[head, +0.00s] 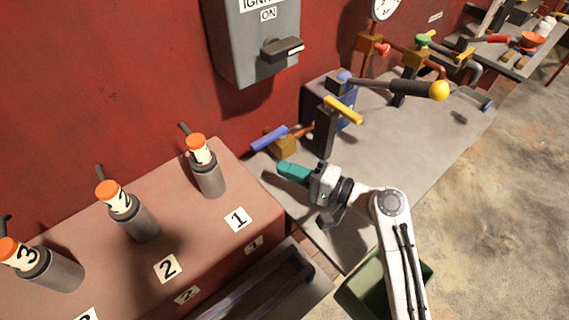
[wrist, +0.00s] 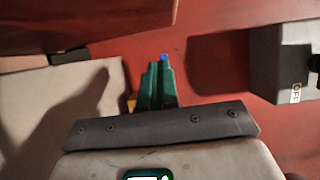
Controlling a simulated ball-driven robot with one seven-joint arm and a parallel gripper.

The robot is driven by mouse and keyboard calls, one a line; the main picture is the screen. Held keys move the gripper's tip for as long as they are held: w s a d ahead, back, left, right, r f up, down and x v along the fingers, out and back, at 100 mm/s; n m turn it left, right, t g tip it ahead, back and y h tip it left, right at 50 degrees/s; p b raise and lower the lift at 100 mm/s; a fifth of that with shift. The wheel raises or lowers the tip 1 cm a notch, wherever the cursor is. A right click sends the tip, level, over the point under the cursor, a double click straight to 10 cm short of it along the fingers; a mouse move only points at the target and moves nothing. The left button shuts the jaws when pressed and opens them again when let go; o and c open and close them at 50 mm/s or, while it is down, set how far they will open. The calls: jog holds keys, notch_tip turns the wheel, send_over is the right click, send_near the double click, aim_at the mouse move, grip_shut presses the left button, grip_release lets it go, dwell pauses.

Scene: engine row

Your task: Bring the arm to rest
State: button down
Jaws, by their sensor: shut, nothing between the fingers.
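My gripper (head: 291,172) has teal fingers and is shut with nothing held. In the head view it hangs in the air, in front of the blue-handled lever and right of the numbered engine block. My white arm reaches up to it from the lower right. In the wrist view the gripper's fingers (wrist: 158,85) lie together, pointing toward the red wall, with a small blue bit showing beyond the tips.
The engine block (head: 230,175) with several orange-capped cylinders stands at left. A grey bench (head: 400,150) carries levers, including a blue handle (head: 269,138) and a yellow-knobbed lever (head: 438,91). A grey ignition box (head: 255,50) hangs on the wall. A green bin (head: 362,297) stands below my arm.

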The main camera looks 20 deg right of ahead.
jog(key=s, duration=0.2)
jog(key=s+d, duration=0.1)
jog(key=s, duration=0.2)
jog(key=s+d+b, duration=0.1)
jog(key=s, duration=0.1)
jog(key=shift+s+d, duration=0.25)
jog(key=shift+r, duration=0.1)
